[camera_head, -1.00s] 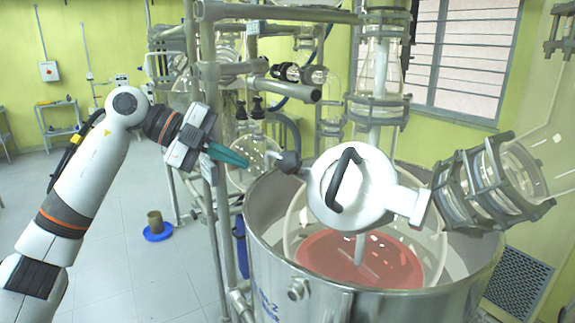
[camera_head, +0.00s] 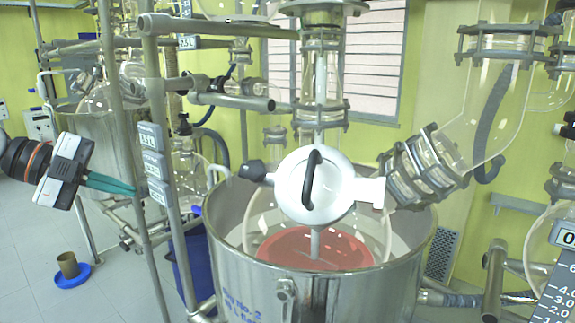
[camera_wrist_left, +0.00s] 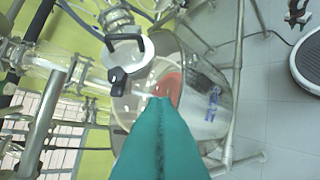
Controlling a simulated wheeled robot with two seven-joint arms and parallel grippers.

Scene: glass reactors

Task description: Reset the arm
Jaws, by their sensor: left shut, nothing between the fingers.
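My left gripper (camera_head: 110,184) is at the left of the head view, its green fingers shut with nothing between them and pointing right. The fingers end close to a metal post with labels in the picture; I cannot tell whether they touch it. In the left wrist view the closed green fingers (camera_wrist_left: 160,110) point toward the reactor. The glass reactor vessel with a white lid and black handle (camera_head: 314,187) stands in a steel tank (camera_head: 300,288) to the right of the gripper. Red liquid (camera_head: 315,249) shows inside. My right gripper is not in view.
Metal posts and pipes (camera_head: 166,120) stand between the gripper and the tank. A glass elbow (camera_head: 425,165) reaches right from the lid. A brown cup (camera_head: 68,264) on a blue base (camera_head: 73,279) is on the floor at lower left. Open floor lies around it.

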